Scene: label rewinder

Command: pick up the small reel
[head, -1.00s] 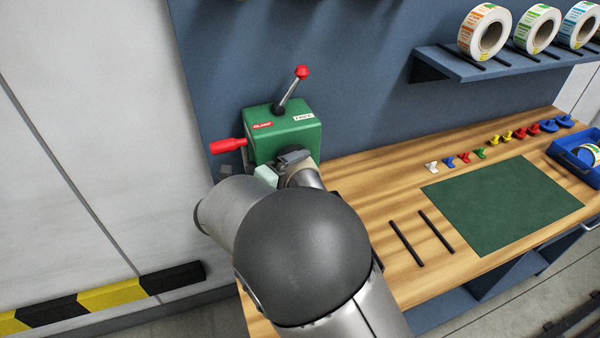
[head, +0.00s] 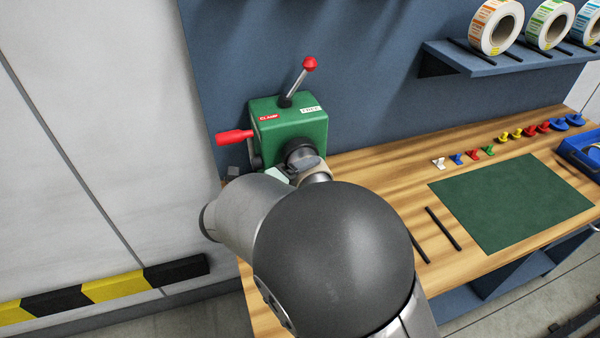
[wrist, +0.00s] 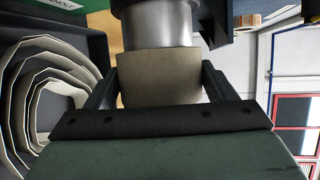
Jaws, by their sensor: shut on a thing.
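A tan, round piece, which I take to be the small reel (wrist: 157,88), sits between the two dark fingers of my gripper (wrist: 158,76) in the wrist view. The fingers are shut on it, one at each side. A grey metal cylinder (wrist: 157,25) meets its upper end; I cannot tell whether the reel is still around it. In the head view, a tan edge (head: 318,168) shows beside the green machine (head: 288,125), just right of its dark round spindle (head: 303,152). My arm hides most of the gripper there.
The machine has a red-knobbed lever (head: 297,82) on top and a red handle (head: 234,136) at left. Label rolls (head: 496,27) stand on a wall shelf (head: 475,60). A green mat (head: 510,200), small coloured pieces and a blue tray (head: 580,158) occupy the bench at right.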

